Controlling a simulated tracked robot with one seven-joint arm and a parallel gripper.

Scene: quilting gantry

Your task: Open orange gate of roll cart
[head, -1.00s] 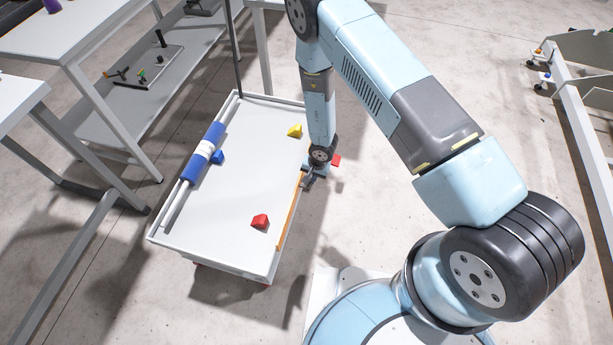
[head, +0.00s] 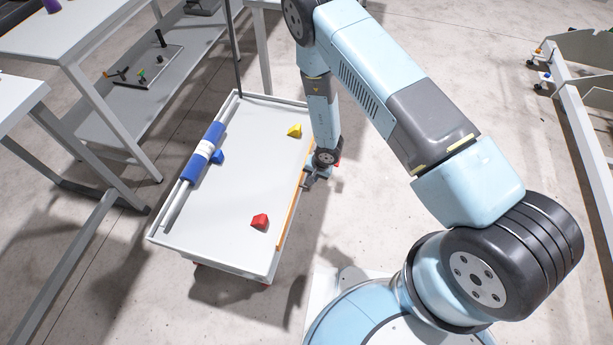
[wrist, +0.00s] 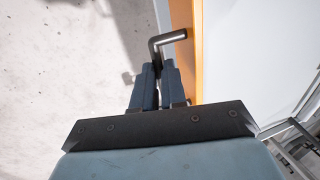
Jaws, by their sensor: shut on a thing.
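The roll cart (head: 225,240) is a white flat-topped cart left of my arm in the head view. Its orange gate (head: 287,226) is a narrow upright strip along the cart's right edge. It also shows in the wrist view (wrist: 185,16), beside the white cart top. A grey metal L-shaped handle (wrist: 170,39) reaches from the gate side to between my fingers. My gripper (wrist: 157,72) is shut on this handle. In the head view my gripper (head: 312,180) is at the cart's right edge, with the fingers partly hidden by the wrist.
A blue and white roll (head: 204,149) lies along the cart's left side. Yellow (head: 295,131), blue (head: 218,157) and red (head: 260,222) blocks sit on the cart top. Grey tables and a shelf stand left. Floor right of the cart is open around my base.

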